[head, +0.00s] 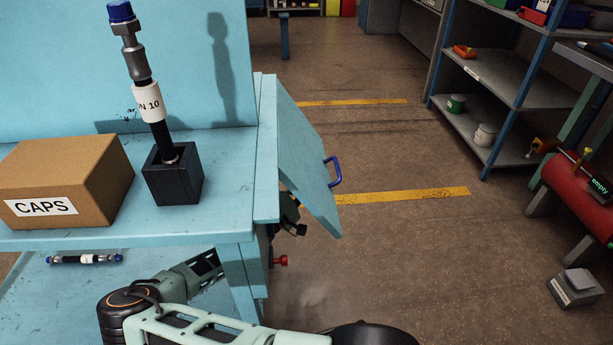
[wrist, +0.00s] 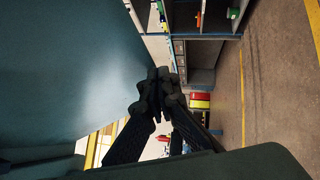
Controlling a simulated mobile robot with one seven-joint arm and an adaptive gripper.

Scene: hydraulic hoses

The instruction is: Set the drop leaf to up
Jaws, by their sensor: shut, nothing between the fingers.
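The drop leaf (head: 305,150) is a light blue panel on the right side of the blue bench. It slopes down and outward from the bench edge, and a blue handle (head: 334,171) sits on its outer face. My gripper (head: 300,229) is partly hidden behind and below the leaf, beside the bench side. In the wrist view, the black fingers of my gripper (wrist: 160,78) are together with nothing held. A broad dark teal surface (wrist: 70,65), apparently the leaf's underside, fills the left of that view close to the fingers. I cannot tell whether they touch.
The bench top (head: 105,142) holds a CAPS box (head: 80,175) and a hose (head: 150,95) upright in a black block (head: 173,177). A short hose (head: 85,259) lies on the lower shelf. A red knob (head: 281,261) juts below the leaf.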

